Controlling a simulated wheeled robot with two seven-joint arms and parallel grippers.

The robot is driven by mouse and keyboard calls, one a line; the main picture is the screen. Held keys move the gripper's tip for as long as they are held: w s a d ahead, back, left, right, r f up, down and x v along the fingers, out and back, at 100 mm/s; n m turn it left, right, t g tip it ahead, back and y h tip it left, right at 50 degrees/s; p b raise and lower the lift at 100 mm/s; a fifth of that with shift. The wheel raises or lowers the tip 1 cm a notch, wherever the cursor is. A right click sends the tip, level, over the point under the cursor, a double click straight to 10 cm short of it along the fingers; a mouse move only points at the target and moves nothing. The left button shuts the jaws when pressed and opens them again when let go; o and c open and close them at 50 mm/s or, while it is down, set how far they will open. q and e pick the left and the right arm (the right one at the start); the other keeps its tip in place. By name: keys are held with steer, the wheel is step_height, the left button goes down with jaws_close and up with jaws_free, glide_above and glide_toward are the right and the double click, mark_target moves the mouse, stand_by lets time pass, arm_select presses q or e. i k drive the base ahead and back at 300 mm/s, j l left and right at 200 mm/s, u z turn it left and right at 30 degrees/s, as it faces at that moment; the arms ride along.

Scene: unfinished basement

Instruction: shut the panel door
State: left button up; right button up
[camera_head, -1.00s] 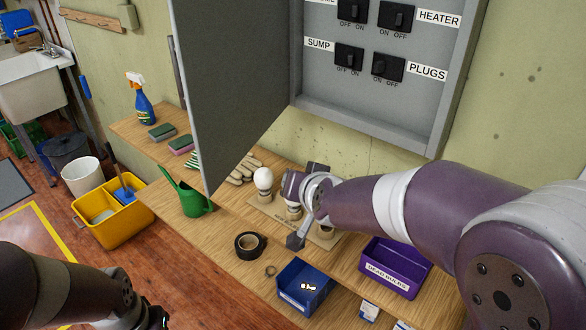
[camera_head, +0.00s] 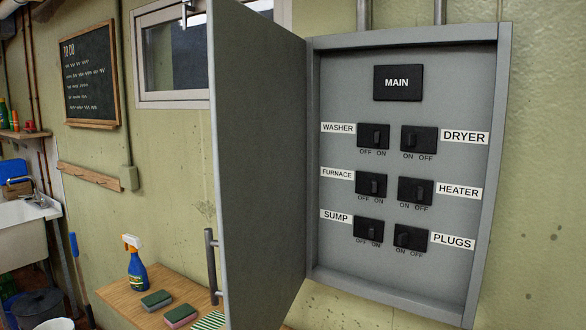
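The grey panel door (camera_head: 258,160) stands open, swung out to the left of the electrical panel box (camera_head: 400,55). Its hinged edge is along the box's left side. A bar handle (camera_head: 211,265) shows at the door's free left edge, low down. The open box shows a black MAIN block (camera_head: 397,83) and several labelled black switches, such as the washer switch (camera_head: 373,136) and the plugs switch (camera_head: 411,237). Neither of my grippers is in view. The door's outer face is mostly hidden.
A wooden workbench (camera_head: 118,298) lies below, with a spray bottle (camera_head: 137,270) and sponges (camera_head: 180,315) left of the door. A window (camera_head: 180,55) and a chalkboard (camera_head: 90,75) are on the wall behind. The space before the box looks clear.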

mark_target(258, 67)
steer(key=i+j+z, duration=0.15)
steer(key=j+z, duration=0.7)
steer(key=j, duration=0.2)
steer(key=j+z, duration=0.4)
steer(key=j, duration=0.2)
steer(key=k+j+u, duration=0.2)
steer(key=k+j, duration=0.15)
steer(key=k+j+u, duration=0.25)
steer(key=j, duration=0.3)
